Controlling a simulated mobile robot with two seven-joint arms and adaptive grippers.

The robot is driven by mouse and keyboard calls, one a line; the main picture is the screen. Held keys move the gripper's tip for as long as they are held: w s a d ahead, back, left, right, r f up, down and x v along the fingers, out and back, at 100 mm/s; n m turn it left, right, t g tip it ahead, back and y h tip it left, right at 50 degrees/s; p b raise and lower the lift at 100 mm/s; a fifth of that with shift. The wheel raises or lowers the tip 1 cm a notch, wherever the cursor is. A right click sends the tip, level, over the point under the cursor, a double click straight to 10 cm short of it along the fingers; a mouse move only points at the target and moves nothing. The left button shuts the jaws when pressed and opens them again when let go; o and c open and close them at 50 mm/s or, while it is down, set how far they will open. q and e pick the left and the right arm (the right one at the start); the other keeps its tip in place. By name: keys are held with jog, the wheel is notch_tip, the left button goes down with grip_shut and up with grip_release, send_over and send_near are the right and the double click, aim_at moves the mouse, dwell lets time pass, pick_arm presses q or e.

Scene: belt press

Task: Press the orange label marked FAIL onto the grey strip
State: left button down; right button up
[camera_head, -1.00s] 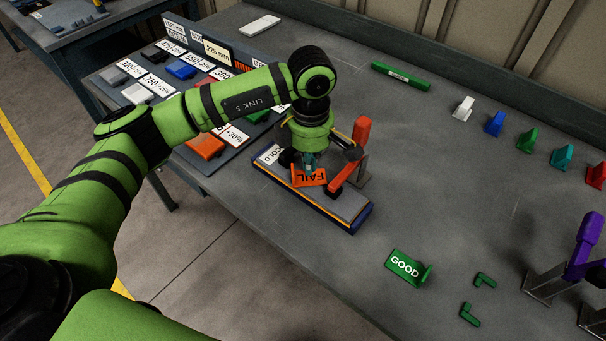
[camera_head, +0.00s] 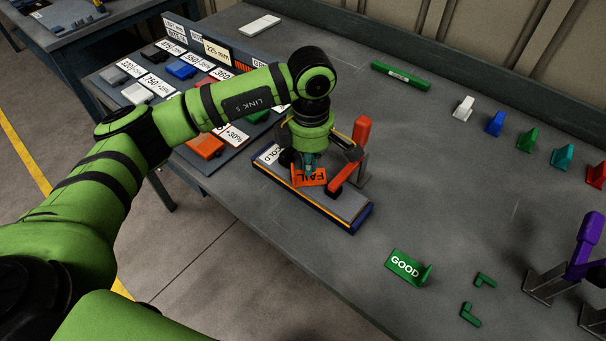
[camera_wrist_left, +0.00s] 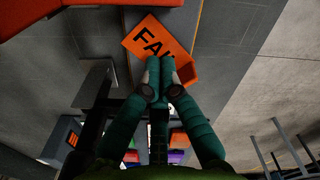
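The orange FAIL label (camera_head: 316,179) is over the grey strip (camera_head: 342,204), turned at an angle to it. The strip has a blue and orange edge and a COLD marking at its far left end. My left gripper (camera_head: 308,164) points down at the label. I cannot tell whether the label touches the strip. My right gripper is not in view.
A red-orange press lever (camera_head: 345,174) and upright post (camera_head: 361,131) stand beside the strip. A green GOOD label (camera_head: 404,264) lies to the right. A board of marked blocks (camera_head: 135,93) is at left. Bare table lies between strip and back row.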

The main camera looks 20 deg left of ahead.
pick_arm(q)
jog(key=shift+f+b, duration=0.95)
jog(key=shift+f, duration=0.1)
jog(key=shift+r, duration=0.1)
dwell(0.8)
jog(key=shift+r+p, duration=1.7)
jog(key=shift+r, duration=1.75)
jog(key=shift+f, duration=0.1)
